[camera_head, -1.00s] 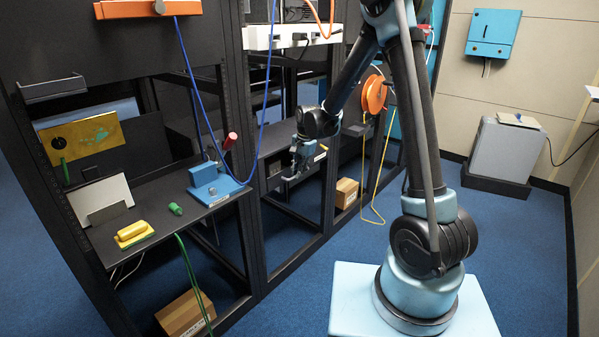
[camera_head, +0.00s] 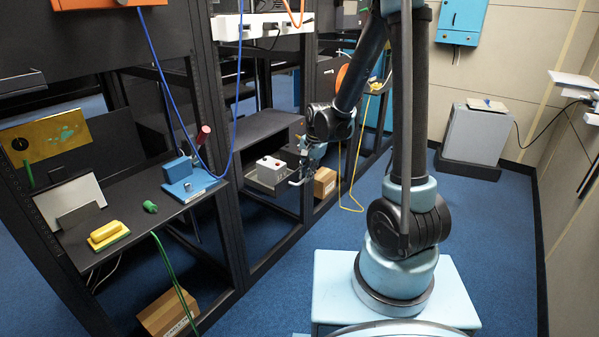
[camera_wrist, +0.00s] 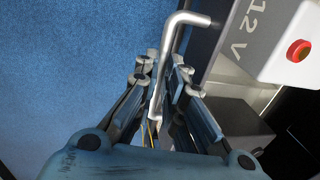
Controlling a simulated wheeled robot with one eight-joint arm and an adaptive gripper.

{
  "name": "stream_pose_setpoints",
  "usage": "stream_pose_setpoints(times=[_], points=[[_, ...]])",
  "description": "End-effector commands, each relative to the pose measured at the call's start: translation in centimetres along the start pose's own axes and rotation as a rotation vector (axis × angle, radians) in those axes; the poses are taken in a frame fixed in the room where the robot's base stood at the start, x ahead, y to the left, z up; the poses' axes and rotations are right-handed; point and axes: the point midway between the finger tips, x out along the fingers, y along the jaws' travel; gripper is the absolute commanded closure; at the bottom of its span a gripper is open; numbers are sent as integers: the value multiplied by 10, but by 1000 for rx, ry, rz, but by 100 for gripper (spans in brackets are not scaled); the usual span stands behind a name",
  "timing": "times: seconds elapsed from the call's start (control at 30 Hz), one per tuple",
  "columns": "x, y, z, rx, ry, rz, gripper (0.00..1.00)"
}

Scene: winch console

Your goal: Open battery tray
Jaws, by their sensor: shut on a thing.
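The battery tray (camera_head: 262,187) is drawn out from under a dark housing in the middle rack bay, with a pale battery (camera_head: 271,169) with red caps on it. My gripper (camera_head: 303,172) is at the tray's front right. In the wrist view, my gripper (camera_wrist: 160,90) is shut on the tray's bent metal handle (camera_wrist: 180,35); the handle runs between the fingers. A grey face marked "12 V" (camera_wrist: 232,45) and a pale block with a red cap (camera_wrist: 299,50) are right of the handle. The tray's rear is hidden in the head view.
A black shelf at left holds a blue device (camera_head: 190,182), a yellow-handled block (camera_head: 107,235) and a green piece (camera_head: 150,206). A cardboard box (camera_head: 325,182) is behind my gripper. A yellow cable loop (camera_head: 350,190) hangs nearby. Blue floor in front is clear.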

Motion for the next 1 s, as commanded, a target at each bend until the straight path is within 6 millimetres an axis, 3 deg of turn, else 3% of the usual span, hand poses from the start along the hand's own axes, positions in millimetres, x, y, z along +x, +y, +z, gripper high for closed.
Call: stream_pose_setpoints(times=[0.47,0.5,0.57,1.0], points=[[-1,6,0,0,0,0,100],[-1,6,0,0,0,0,81],[-1,6,0,0,0,0,70],[-4,6,0,0,0,0,70]])
